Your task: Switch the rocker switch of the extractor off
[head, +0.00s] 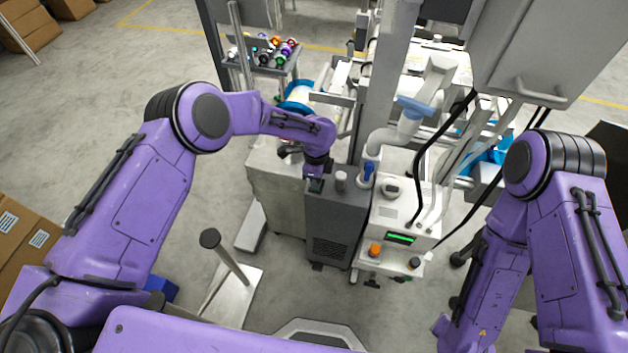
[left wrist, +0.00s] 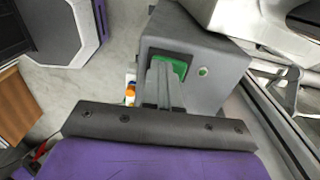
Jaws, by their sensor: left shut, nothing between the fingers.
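The extractor is a dark grey box (head: 335,232) with a vented front, standing at the middle of the head view. Its top fills the middle of the left wrist view (left wrist: 222,90). The rocker switch (left wrist: 180,64) is green and set in that top, partly hidden behind my fingers. A small round green lamp (left wrist: 203,71) sits beside it. My left gripper (head: 316,182) points down at the extractor's top. In the left wrist view its fingers (left wrist: 160,68) are shut and empty, with tips at the switch. I cannot tell whether they touch it. My right gripper is out of view.
A white machine (head: 402,205) with a green display and knobs stands right against the extractor. A light grey cabinet (head: 275,190) is on its left. A grey post (head: 380,90) rises behind. A stand with a round black top (head: 210,238) is front left.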

